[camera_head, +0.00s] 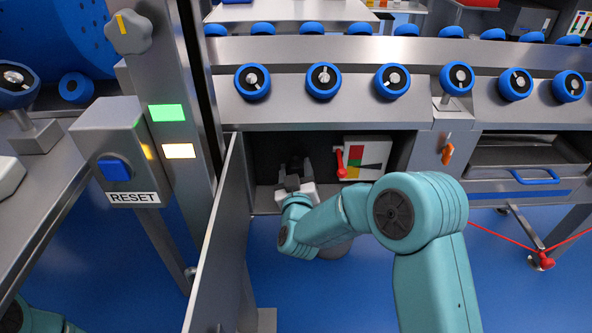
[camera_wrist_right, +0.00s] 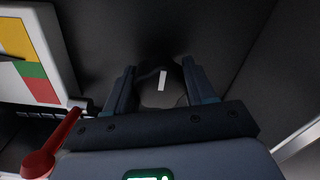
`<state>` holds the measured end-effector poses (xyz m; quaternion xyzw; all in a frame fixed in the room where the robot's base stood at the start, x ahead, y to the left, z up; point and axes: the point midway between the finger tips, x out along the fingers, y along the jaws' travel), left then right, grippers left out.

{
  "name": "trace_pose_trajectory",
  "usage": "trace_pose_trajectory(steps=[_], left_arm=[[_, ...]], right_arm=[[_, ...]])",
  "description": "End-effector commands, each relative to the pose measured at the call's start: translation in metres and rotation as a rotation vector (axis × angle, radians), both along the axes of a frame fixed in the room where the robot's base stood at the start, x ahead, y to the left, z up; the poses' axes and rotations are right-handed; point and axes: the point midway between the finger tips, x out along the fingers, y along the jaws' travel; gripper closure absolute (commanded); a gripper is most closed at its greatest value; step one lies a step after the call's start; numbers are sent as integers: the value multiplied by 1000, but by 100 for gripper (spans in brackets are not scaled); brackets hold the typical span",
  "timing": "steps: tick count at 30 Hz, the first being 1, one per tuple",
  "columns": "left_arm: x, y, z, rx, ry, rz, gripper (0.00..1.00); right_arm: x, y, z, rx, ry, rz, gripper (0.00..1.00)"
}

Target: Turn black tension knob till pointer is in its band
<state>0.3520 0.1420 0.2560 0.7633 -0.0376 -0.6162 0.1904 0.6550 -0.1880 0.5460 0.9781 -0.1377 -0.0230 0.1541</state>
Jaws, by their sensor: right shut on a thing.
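The black tension knob (camera_wrist_right: 162,82) shows in the right wrist view as a dark round shape with a white mark, between the two fingers. My right gripper (camera_wrist_right: 161,88) is shut on it, inside the open cabinet; in the head view the gripper (camera_head: 293,178) covers most of the knob. The gauge (camera_head: 366,158) is a white box with red, green and yellow fields, right of the knob. It also shows at the left of the right wrist view (camera_wrist_right: 38,68). Its thin dark pointer (camera_wrist_right: 10,58) lies near the yellow-green edge; the exact band is unclear. My left gripper is out of view.
A red lever (camera_head: 341,162) sits at the gauge's left side, close to my right gripper. The open cabinet door (camera_head: 222,235) stands left of my right arm. A RESET box (camera_head: 112,150) is at the left.

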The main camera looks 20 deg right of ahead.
Motion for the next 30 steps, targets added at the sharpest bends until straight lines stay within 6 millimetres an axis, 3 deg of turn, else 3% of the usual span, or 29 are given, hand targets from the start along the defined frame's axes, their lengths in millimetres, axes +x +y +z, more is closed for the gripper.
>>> trace_pose_trajectory(steps=[11, 30], left_arm=[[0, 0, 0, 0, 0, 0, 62], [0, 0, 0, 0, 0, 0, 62]], right_arm=[[0, 0, 2, 84, -29, 0, 76], [0, -1, 3, 628, -189, 1, 76]])
